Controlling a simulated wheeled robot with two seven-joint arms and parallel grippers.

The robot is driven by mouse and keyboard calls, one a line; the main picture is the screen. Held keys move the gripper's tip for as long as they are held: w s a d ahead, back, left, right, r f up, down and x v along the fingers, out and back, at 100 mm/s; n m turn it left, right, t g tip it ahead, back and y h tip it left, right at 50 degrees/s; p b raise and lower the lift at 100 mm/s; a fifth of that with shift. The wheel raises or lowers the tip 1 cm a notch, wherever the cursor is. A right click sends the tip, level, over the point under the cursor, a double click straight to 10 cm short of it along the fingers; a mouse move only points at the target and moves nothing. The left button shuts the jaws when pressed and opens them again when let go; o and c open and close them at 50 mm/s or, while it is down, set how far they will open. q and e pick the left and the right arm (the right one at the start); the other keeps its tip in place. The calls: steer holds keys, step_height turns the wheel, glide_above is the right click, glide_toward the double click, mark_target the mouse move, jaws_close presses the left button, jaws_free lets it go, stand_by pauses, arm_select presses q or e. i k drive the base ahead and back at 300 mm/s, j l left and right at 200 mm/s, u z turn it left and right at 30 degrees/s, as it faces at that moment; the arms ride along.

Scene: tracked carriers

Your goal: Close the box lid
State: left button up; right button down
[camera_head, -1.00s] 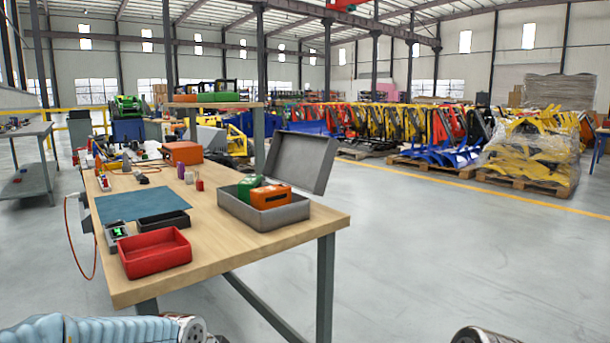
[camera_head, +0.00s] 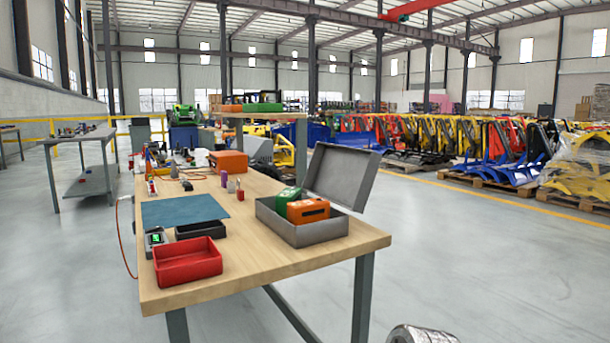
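A grey box (camera_head: 318,233) stands near the right front corner of the wooden workbench. Its grey lid (camera_head: 342,177) stands open, tilted up and back at the box's right rear side. A green item (camera_head: 285,199) and an orange item (camera_head: 308,210) lie inside the box, their tops at or above the rim. Neither gripper shows in the head view. Only a rounded grey-white part, probably of my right arm, shows at the bottom edge, well apart from the box.
A red tray (camera_head: 187,262), a black tray (camera_head: 201,230), a small device with a green display (camera_head: 156,238) and a blue mat (camera_head: 184,209) lie on the workbench (camera_head: 262,260) left of the box. An orange case (camera_head: 229,162) sits farther back. Floor right of the bench is clear.

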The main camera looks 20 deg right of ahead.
mark_target(344, 177)
steer(key=i+l+u, duration=0.15)
steer(key=l+u, duration=0.25)
steer(key=l, duration=0.4)
steer(key=l+u, duration=0.4)
steer(key=l, duration=0.4)
